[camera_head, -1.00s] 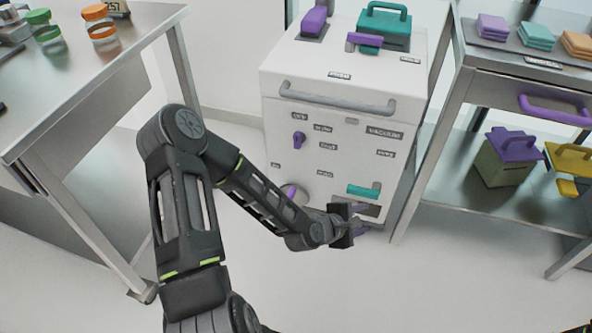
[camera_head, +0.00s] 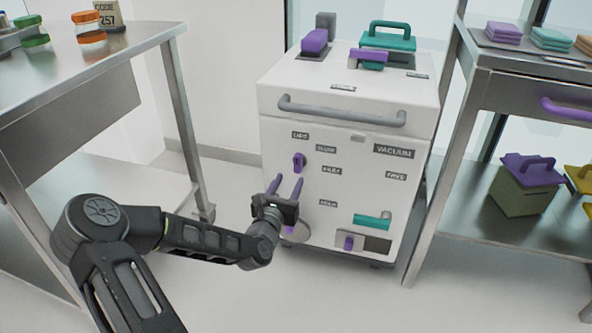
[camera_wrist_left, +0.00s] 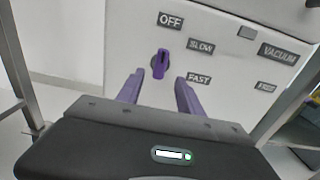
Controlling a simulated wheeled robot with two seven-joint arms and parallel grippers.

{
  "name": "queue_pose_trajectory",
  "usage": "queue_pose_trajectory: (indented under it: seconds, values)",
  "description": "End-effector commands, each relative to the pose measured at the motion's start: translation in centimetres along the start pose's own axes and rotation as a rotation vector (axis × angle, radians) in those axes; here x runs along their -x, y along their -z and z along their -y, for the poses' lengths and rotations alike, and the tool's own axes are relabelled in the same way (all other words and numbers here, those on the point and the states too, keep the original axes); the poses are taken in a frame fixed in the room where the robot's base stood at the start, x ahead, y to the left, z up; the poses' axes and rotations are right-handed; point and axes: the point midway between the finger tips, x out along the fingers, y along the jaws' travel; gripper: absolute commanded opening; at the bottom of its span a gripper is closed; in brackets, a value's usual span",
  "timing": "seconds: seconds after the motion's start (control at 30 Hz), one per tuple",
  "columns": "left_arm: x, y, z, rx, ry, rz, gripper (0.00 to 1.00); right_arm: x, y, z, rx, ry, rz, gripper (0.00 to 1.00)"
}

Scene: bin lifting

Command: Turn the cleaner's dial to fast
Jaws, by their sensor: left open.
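The cleaner (camera_head: 345,120) is a white box standing on the floor, with a grey handle bar across its front. Its purple dial (camera_head: 299,162) is on the upper left of the front face, by labels. In the left wrist view the dial (camera_wrist_left: 160,64) stands upright, its top towards the OFF label (camera_wrist_left: 171,20); the SLOW label (camera_wrist_left: 201,46) and FAST label (camera_wrist_left: 199,79) are to its right. My left gripper (camera_head: 287,183) is open, its two purple fingers apart and empty just below the dial. The fingers (camera_wrist_left: 158,88) do not appear to touch it. My right gripper is not in view.
A teal handle (camera_head: 372,221) and a small purple knob (camera_head: 348,243) are lower on the front. A metal table (camera_head: 95,65) stands at left and a metal shelf unit (camera_head: 470,165) at right. The floor in front of the cleaner is clear.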

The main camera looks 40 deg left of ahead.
Motion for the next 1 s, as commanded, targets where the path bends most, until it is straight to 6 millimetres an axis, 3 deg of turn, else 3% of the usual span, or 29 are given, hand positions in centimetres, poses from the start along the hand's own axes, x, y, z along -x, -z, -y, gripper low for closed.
queue_pose_trajectory:
  seconds: [0.5, 0.87, 1.0]
  values:
    - [-6.8, 0.2, 0.0, -0.001, 0.0, 0.001, 0.44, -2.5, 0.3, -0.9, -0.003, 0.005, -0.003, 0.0]
    - [-7.5, 0.1, 0.0, 0.0, 0.0, -0.001, 0.44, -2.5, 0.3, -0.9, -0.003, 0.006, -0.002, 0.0]
    - [-7.4, 0.1, 0.0, 0.0, 0.001, -0.001, 0.33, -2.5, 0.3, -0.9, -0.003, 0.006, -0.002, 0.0]
